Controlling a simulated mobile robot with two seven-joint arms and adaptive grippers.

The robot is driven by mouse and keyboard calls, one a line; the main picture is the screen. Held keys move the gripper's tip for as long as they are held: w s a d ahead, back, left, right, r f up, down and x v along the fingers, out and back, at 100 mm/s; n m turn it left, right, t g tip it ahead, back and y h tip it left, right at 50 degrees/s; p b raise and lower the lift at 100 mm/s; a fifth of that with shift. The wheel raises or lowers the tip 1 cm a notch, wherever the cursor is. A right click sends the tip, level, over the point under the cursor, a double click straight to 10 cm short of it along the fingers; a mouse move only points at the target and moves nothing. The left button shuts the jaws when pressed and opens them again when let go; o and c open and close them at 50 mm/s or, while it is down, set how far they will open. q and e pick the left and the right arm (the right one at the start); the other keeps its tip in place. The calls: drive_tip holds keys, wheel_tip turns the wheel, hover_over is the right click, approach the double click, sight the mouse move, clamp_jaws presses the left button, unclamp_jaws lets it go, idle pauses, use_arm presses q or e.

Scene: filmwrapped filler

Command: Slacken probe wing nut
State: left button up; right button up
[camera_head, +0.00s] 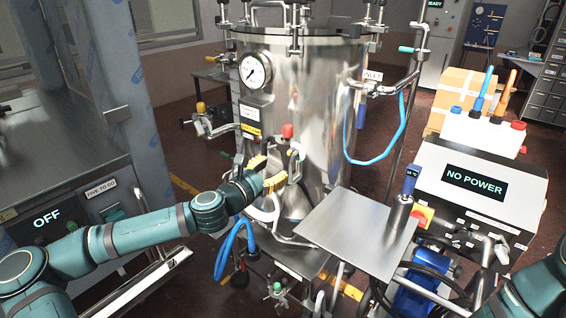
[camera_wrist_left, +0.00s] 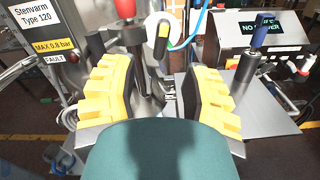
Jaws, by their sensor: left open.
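My left gripper (camera_head: 267,172) is at the front of the steel vessel (camera_head: 318,95), below its gauge. Its yellow-padded fingers are apart, with nothing held between them; the left wrist view shows the same gap (camera_wrist_left: 158,88). Beyond the fingertips, the left wrist view shows a dark lever with a yellow end (camera_wrist_left: 162,42) before a white round part, and a red-capped fitting (camera_wrist_left: 125,10) to its left. The red cap also shows in the head view (camera_head: 288,131). I cannot tell which part is the probe wing nut. My right gripper is out of view.
A flat metal plate (camera_head: 352,232) with a blue-handled tool (camera_head: 409,182) stands right of the gripper. A control box (camera_head: 470,195) reads NO POWER. A grey cabinet (camera_head: 60,165) reading OFF is at left. Blue hoses (camera_head: 228,246) hang below the gripper.

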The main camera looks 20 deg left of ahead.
use_arm(q)
drive_tip(key=shift+v, duration=2.25)
drive_tip(key=s+d+f+m+g+h, duration=0.1)
drive_tip(key=s+d+f+m+g, duration=0.2)
drive_tip(key=d+f+m, duration=0.3)
drive_tip(key=s+d+f+m+g+h, duration=0.1)
drive_tip(key=s+d+f+m+g, duration=0.2)
drive_tip(key=d+f, duration=0.5)
drive_tip(key=s+d+f+m+g+h, duration=0.1)
drive_tip(key=s+d+f+m+g, duration=0.3)
drive_tip(key=d+f, duration=0.35)
drive_tip(key=s+f+m+g+y, duration=0.1)
drive_tip(key=s+f+m+g, duration=0.2)
drive_tip(key=s+f+m, duration=0.4)
drive_tip(key=s+a+f+m+g+y, duration=0.2)
drive_tip(key=s+a+f+m+y, duration=0.2)
drive_tip(key=s+a+f+m, duration=0.1)
drive_tip(key=shift+a+f+m, duration=0.6)
drive_tip(key=shift+a+m, duration=0.35)
drive_tip(key=shift+m, duration=0.25)
drive_tip(key=shift+w, duration=0.15)
